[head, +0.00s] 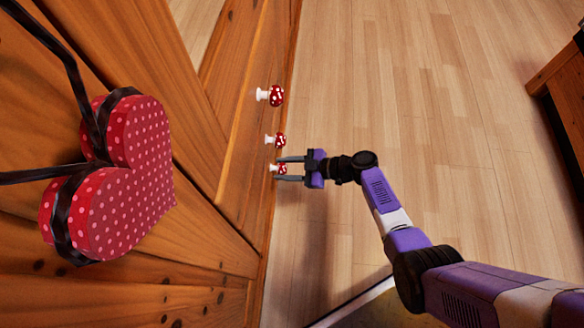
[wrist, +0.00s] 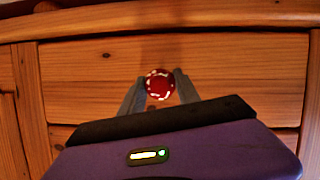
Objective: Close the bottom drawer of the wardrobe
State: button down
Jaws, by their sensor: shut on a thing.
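The wooden wardrobe (head: 165,65) fills the left of the head view. Several red knobs with white spots stick out of its front in a row, and my gripper (head: 279,168) is at the farthest, lowest one shown. The fingers are shut on this knob (head: 283,169), one on each side. In the wrist view the red knob (wrist: 160,84) sits between the fingertips, in front of a flat wooden drawer front (wrist: 240,75). How far this drawer stands out from the wardrobe is hard to tell.
Two more spotted knobs, a nearer one (head: 276,95) and a middle one (head: 280,140), are close to my gripper. The light wooden floor (head: 400,80) is clear; dark wooden furniture (head: 562,85) stands at the right.

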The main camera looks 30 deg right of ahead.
jog(key=shift+w+a, duration=0.1)
jog(key=shift+a, duration=0.1)
jog(key=c, duration=0.9)
grip_release()
jog(key=shift+a, duration=0.1)
jog(key=shift+o, duration=0.2)
jog(key=p+v, duration=0.3)
jog(key=v, duration=0.5)
jog(key=shift+r, duration=0.1)
